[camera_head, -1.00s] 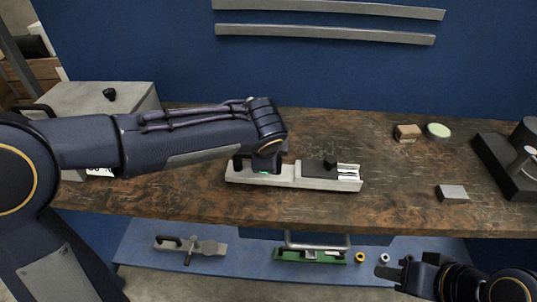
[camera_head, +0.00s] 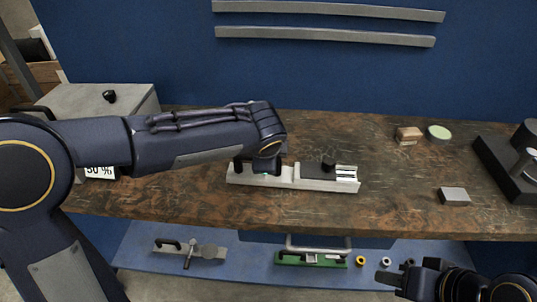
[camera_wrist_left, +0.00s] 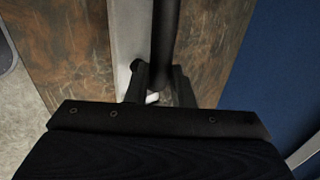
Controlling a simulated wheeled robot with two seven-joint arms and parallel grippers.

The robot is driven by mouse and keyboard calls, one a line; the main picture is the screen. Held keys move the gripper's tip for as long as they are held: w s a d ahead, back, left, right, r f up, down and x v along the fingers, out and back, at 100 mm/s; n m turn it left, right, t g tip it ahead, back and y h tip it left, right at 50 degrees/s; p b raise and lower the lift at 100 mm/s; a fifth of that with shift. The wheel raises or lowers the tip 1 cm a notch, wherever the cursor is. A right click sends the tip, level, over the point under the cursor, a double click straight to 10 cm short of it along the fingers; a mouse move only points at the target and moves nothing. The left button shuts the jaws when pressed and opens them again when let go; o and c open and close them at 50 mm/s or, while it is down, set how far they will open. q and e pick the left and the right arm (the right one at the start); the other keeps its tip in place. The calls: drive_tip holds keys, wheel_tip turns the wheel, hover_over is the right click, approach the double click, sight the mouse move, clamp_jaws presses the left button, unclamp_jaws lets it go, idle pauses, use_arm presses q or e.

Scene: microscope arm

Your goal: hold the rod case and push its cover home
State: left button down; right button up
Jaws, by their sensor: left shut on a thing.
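The rod case (camera_head: 290,182) is a long light-grey block lying on the brown worktop. Whitish rods (camera_head: 347,173) show uncovered at the right end. My left gripper (camera_head: 257,168) is shut on the left half of the case, left of the cover. My right gripper (camera_head: 393,278) is open and empty, low in front of the worktop.
A grey block (camera_head: 453,196), a wooden block (camera_head: 409,135), a pale-green disc (camera_head: 438,132) and a dark microscope stand (camera_head: 510,165) stand at the right. A grey box (camera_head: 100,105) stands at the left. A blue lower shelf (camera_head: 250,270) holds tools and small rings.

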drive_tip(key=shift+f+b, duration=0.4)
drive_tip(key=shift+f, duration=0.05)
drive_tip(key=shift+o, duration=0.2)
idle(0.9)
drive_tip(key=shift+o, duration=1.1)
drive_tip(key=shift+r, duration=0.1)
drive_tip(key=shift+o, duration=0.2)
drive_tip(key=w+d+r+n+g, duration=0.1)
drive_tip(key=w+r, duration=0.5)
drive_tip(key=shift+w+d+g, duration=0.15)
drive_tip(key=shift+w+g, duration=0.1)
drive_tip(key=shift+g, duration=0.05)
wheel_tip(320, 180, up, 7)
drive_tip(key=n+g+h, duration=0.3)
drive_tip(key=g+h, duration=0.1)
hover_over(329, 161)
wheel_tip(329, 161, down, 11)
drive_tip(key=shift+w+f, duration=0.1)
drive_tip(key=shift+c, duration=0.4)
